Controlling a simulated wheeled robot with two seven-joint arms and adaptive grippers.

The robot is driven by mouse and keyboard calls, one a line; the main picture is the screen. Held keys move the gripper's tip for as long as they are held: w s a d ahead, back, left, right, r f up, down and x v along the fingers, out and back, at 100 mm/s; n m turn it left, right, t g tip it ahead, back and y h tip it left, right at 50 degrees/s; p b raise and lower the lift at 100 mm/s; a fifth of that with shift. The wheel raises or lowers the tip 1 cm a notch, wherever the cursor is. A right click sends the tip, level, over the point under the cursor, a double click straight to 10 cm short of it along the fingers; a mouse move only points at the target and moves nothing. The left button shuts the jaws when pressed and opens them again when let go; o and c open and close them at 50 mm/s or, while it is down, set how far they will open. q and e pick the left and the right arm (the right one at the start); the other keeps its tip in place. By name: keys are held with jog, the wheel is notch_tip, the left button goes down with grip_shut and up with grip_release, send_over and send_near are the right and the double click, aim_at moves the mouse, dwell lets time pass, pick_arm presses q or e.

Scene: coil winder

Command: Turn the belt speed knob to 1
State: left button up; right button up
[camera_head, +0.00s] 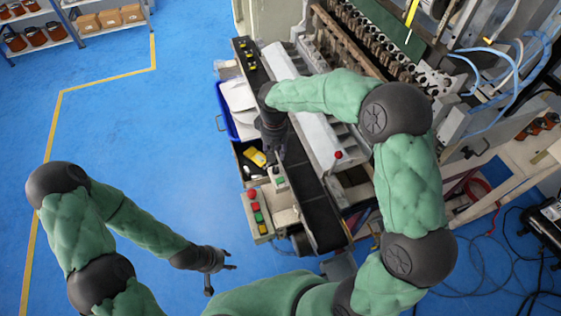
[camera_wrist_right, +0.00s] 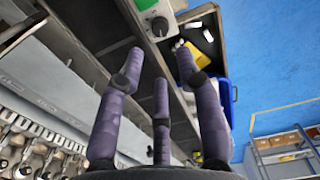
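The belt speed knob (camera_wrist_right: 160,26) is a small round dial on a pale control box with a green face (camera_wrist_right: 147,5), at the top of the right wrist view. I cannot read its setting. In the head view the small box (camera_head: 277,179) stands beside the black conveyor belt (camera_head: 309,193). My right gripper (camera_wrist_right: 160,62) has its three fingers spread and empty, pointing towards the box and apart from the knob. In the head view my right gripper (camera_head: 273,138) is above the belt edge. My left gripper (camera_head: 228,271) is open and empty over the blue floor.
A button panel with a red button (camera_head: 252,194) stands in front of the small box. A yellow device (camera_head: 256,156) lies in a tray beside the belt, near a blue bin (camera_head: 224,106). The winding machine (camera_head: 355,50) fills the back right. The left floor is clear.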

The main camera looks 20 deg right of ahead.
aim_at(276, 169)
notch_tip(276, 169, down, 10)
jog(key=shift+r+b, duration=0.1)
jog(key=shift+b, duration=0.3)
jog(key=shift+c, duration=0.3)
grip_shut()
